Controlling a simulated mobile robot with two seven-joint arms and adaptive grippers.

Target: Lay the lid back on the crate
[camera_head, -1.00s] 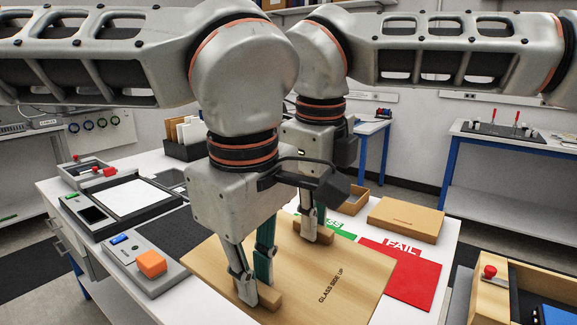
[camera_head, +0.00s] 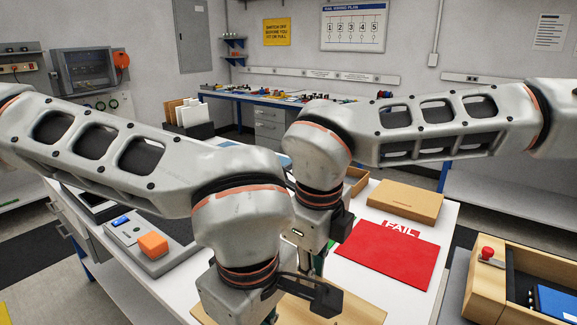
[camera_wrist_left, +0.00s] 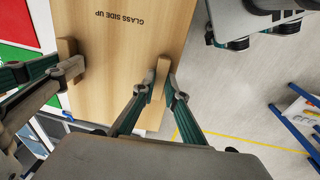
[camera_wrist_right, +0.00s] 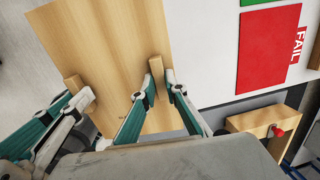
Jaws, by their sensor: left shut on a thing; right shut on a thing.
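The lid (camera_head: 350,308) is a flat light-wood panel with two wooden handle blocks, low in the head view and mostly hidden behind my arms. In the left wrist view the lid (camera_wrist_left: 125,50) reads "GLASS SIDE UP". My left gripper (camera_wrist_left: 160,85) is shut on one handle. My right gripper (camera_wrist_right: 162,82) is shut on the other handle, and the lid (camera_wrist_right: 110,40) also shows in the right wrist view. Bare floor shows beside the lid in the left wrist view.
A red FAIL sheet (camera_head: 395,254) and a flat cardboard-coloured box (camera_head: 405,201) lie on the white table (camera_head: 440,217). A device with an orange block (camera_head: 153,244) is at the left. A wooden box with a red knob (camera_head: 488,253) stands at the lower right.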

